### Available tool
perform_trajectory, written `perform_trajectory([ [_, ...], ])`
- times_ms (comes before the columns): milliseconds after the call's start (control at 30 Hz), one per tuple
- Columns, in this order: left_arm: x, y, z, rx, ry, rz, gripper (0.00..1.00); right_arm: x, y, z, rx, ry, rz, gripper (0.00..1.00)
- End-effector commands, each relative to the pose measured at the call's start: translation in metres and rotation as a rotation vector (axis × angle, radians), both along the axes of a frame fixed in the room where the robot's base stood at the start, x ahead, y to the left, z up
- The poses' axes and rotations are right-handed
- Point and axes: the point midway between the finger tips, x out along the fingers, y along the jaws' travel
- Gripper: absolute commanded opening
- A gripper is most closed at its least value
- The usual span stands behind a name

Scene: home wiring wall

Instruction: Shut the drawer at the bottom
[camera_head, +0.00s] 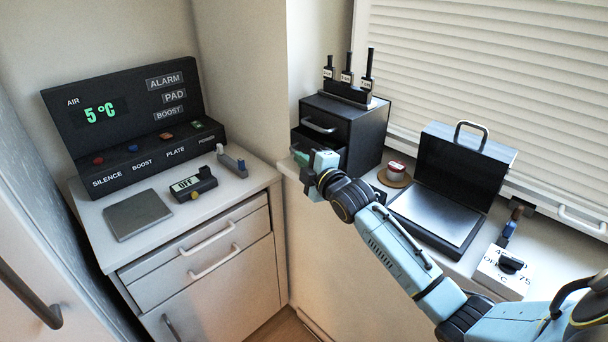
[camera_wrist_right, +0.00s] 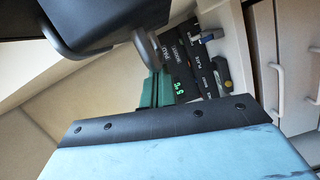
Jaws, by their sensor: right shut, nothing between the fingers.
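A small black drawer cabinet (camera_head: 366,130) stands on the white sill. Its upper drawer (camera_head: 322,118) is in, with a light bar handle. The bottom drawer (camera_head: 312,140) appears to jut out toward me; my gripper hides part of it, so how far is unclear. My right gripper (camera_head: 300,156) is at the drawer's front, its green fingers shut and empty. In the right wrist view the green fingertips (camera_wrist_right: 157,88) are together, with a dark body and curved handle (camera_wrist_right: 75,45) close above them. Contact cannot be told. My left gripper is out of view.
Black bottles in a rack (camera_head: 347,88) stand on the cabinet. A red-and-white button (camera_head: 396,169) and an open black case (camera_head: 440,215) are to the right, near my arm. A black control panel (camera_head: 130,130) stands on the left counter.

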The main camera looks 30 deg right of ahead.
Motion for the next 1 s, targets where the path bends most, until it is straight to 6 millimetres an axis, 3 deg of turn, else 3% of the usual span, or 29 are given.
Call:
perform_trajectory([
  [267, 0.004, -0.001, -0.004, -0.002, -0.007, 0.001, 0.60, 0.016, -0.033, -0.001, -0.003, 0.004, 0.014, 0.00],
  [500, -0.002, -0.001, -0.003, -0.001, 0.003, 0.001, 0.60, 0.014, -0.033, -0.001, 0.001, 0.003, 0.011, 0.00],
  [667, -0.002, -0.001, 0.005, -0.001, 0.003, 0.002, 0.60, 0.013, -0.022, 0.003, 0.003, 0.003, 0.015, 0.00],
  [867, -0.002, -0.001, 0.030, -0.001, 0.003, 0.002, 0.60, 0.010, 0.016, 0.013, 0.007, 0.003, 0.025, 0.00],
  [1000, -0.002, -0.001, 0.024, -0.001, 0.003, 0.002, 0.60, -0.021, 0.010, 0.008, -0.002, 0.005, 0.023, 0.00],
])
